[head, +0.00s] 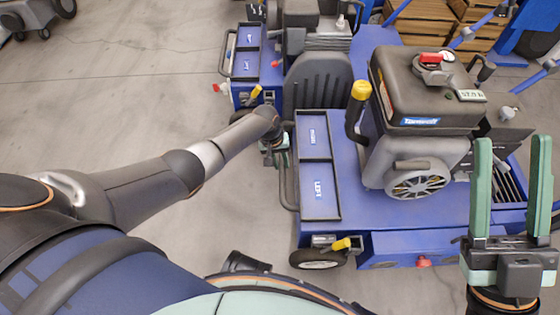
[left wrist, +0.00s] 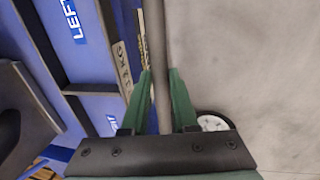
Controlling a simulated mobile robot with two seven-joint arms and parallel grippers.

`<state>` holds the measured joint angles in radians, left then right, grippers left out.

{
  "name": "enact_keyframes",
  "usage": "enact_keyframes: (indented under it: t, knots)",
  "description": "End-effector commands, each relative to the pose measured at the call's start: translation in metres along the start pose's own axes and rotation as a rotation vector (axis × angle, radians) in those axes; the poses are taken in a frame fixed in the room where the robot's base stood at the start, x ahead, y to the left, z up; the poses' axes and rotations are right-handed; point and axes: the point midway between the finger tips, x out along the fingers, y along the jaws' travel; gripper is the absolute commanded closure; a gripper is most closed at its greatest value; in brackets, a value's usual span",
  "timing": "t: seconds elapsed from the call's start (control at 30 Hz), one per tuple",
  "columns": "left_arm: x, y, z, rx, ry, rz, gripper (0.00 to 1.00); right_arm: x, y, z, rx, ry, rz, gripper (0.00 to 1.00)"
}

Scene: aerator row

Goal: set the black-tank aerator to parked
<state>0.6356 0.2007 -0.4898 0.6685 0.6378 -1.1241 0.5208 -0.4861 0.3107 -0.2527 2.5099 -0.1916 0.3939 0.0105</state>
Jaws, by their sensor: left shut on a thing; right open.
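The near aerator (head: 390,215) is a blue machine with a dark tank (head: 420,85) on its engine. A yellow-topped lever (head: 360,92) stands upright beside the engine. A small yellow handle (head: 342,244) sits low by the near wheel. A grey tubular bar (head: 284,190) runs along the machine's left end. My left gripper (head: 276,152) is at this bar. In the left wrist view my left gripper (left wrist: 160,78) is shut on the bar (left wrist: 158,40), which passes between its fingers. My right gripper (head: 512,143) is open and empty, upright at the right.
A second blue aerator (head: 262,72) stands behind, with its own yellow handle (head: 257,91). Wooden crates (head: 420,20) are at the back right. A dark wheeled thing (head: 35,15) is at the top left. The concrete floor (head: 120,90) on the left is clear.

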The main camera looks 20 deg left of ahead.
Motion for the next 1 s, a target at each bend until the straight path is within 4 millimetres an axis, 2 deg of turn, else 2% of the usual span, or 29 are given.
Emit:
enact_keyframes:
  t: [0.03,0.3,0.33,0.57,0.83,1.0]
  knots:
    - [-0.004,0.013,-0.001,0.003,0.005,0.025,1.00,0.000,0.000,0.000,0.000,0.000,0.000,0.50]
    - [-0.004,0.013,-0.001,0.003,0.007,0.026,1.00,0.000,0.000,0.000,0.001,0.000,0.000,0.50]
    - [-0.004,0.013,-0.001,0.003,0.007,0.026,0.69,0.000,0.000,0.000,0.001,0.000,0.000,0.50]
    - [-0.003,0.011,-0.001,0.003,0.005,0.022,0.44,0.000,0.000,0.000,0.001,0.000,0.000,0.50]
    - [-0.002,0.006,0.000,0.001,0.002,0.013,0.43,0.001,0.000,-0.001,0.002,0.000,0.001,0.50]
    - [-0.017,0.006,0.000,0.001,0.001,0.012,0.43,0.009,0.005,-0.009,0.009,0.002,0.004,0.50]
